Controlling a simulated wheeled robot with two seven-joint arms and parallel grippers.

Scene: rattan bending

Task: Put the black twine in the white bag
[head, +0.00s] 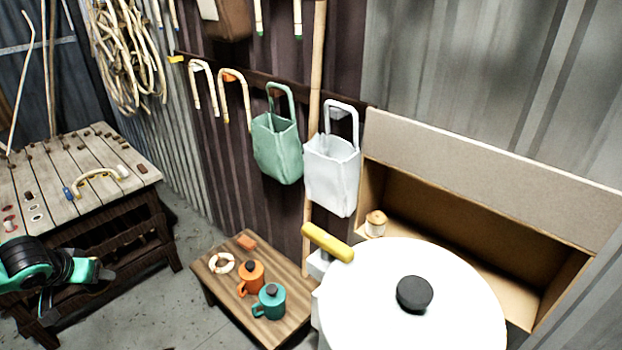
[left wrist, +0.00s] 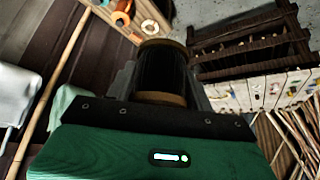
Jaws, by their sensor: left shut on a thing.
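The white bag (head: 331,175) hangs upright by its handle from the dark wall rail, with its open top showing; part of it shows at the left edge of the left wrist view (left wrist: 14,98). My left gripper (left wrist: 163,75) is shut on the black twine (left wrist: 162,68), a dark spool with brown ends. In the head view my left gripper (head: 92,271) is at the lower left by the slatted workbench, well away from the bag; the spool is hard to make out there. My right gripper is not in view.
A green bag (head: 276,147) hangs just left of the white one. A low wooden table (head: 213,287) holds an orange mug (head: 250,280) and a teal mug (head: 269,302). A large white lidded pot (head: 375,300) and an open box (head: 470,245) stand at right. The workbench (head: 50,188) is at left.

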